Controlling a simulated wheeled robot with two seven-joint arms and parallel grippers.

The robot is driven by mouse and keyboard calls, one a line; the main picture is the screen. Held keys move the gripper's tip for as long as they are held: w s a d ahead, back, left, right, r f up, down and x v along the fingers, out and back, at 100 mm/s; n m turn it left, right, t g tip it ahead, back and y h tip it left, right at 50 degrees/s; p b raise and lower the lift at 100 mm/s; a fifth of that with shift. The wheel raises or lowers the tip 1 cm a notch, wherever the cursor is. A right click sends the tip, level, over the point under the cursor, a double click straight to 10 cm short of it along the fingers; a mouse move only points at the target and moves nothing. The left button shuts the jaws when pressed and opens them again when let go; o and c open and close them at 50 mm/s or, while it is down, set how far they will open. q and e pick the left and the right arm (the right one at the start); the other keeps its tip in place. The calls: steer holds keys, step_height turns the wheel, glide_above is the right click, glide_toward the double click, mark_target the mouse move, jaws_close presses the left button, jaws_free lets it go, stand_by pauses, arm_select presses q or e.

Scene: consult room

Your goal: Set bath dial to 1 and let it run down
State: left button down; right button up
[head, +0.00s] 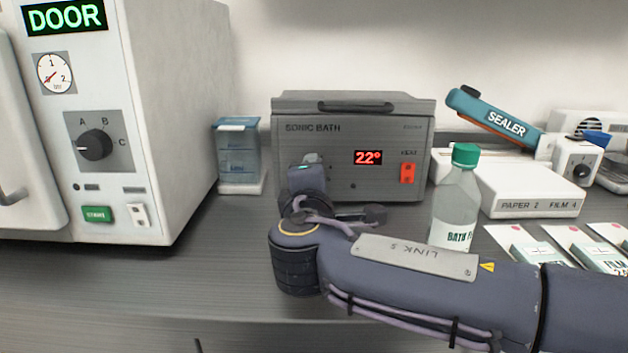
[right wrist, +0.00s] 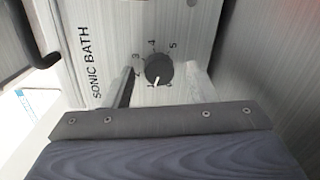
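The sonic bath (head: 340,130) is a grey box on the counter, with a red 22° display (head: 368,157) and a red heat switch (head: 407,173). Its black dial (right wrist: 158,69) shows in the right wrist view, with numbers around it. The white pointer mark is turned toward the 1. My right gripper (right wrist: 162,85) is open, one finger on each side of the dial, with visible gaps. In the head view my right arm hides the dial and most of the gripper. My left gripper is not in view.
A white machine (head: 170,120) with a DOOR display stands at left. A green-capped bottle (head: 457,200) stands close behind my right forearm. A blue container (head: 239,155) is left of the bath. A sealer (head: 500,115) and packets (head: 520,240) are at right. The front left counter is clear.

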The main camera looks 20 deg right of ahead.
steer(key=p+v, duration=0.1)
steer(key=v, duration=0.6)
steer(key=shift+s+a, duration=0.15)
steer(key=shift+s, duration=0.2)
steer(key=shift+s, duration=0.15)
